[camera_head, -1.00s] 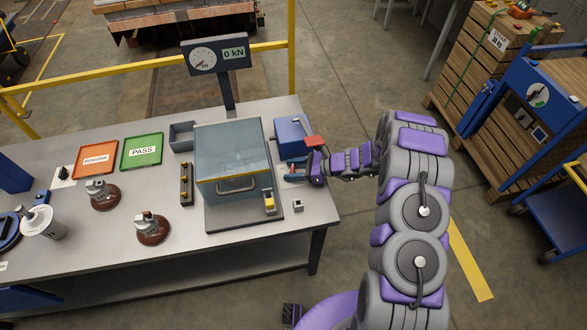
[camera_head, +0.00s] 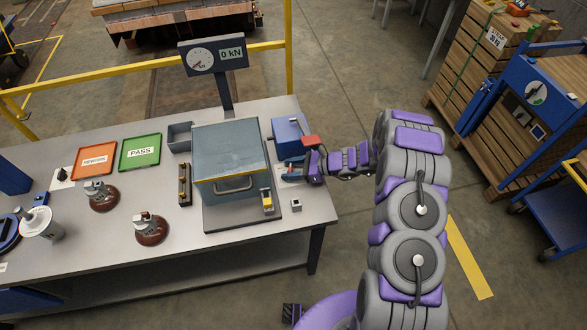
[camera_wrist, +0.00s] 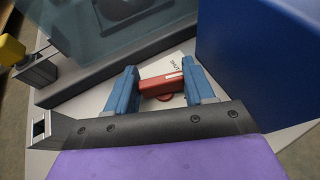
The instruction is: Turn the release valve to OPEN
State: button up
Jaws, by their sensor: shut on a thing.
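The release valve's red handle (camera_wrist: 160,84) shows between the two blue fingers of my gripper (camera_wrist: 162,88) in the wrist view. The fingers are shut on it. A small white label (camera_wrist: 182,60) with dark lettering lies just behind it; I cannot read it surely. In the head view my gripper (camera_head: 292,172) is low over the right end of the bench, beside a blue box (camera_head: 289,132) with a red-ended lever (camera_head: 310,141). The valve itself is hidden there by my gripper.
A clear-walled test box (camera_head: 229,155) stands left of my gripper, with a yellow-topped latch (camera_head: 267,198) at its front. A gauge post (camera_head: 214,56) reads 0 kN. Two brown insulators (camera_head: 151,230), green (camera_head: 141,152) and orange (camera_head: 94,159) trays sit further left.

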jog(key=shift+w+a+r, duration=0.15)
jog(key=shift+r, duration=0.05)
jog(key=o, duration=1)
jog(key=shift+a+f, duration=0.2)
jog(key=shift+a, duration=0.3)
jog(key=shift+v, duration=0.85)
jog(key=p+v, duration=0.3)
jog(key=v, duration=1.3)
jog(key=shift+a, duration=0.1)
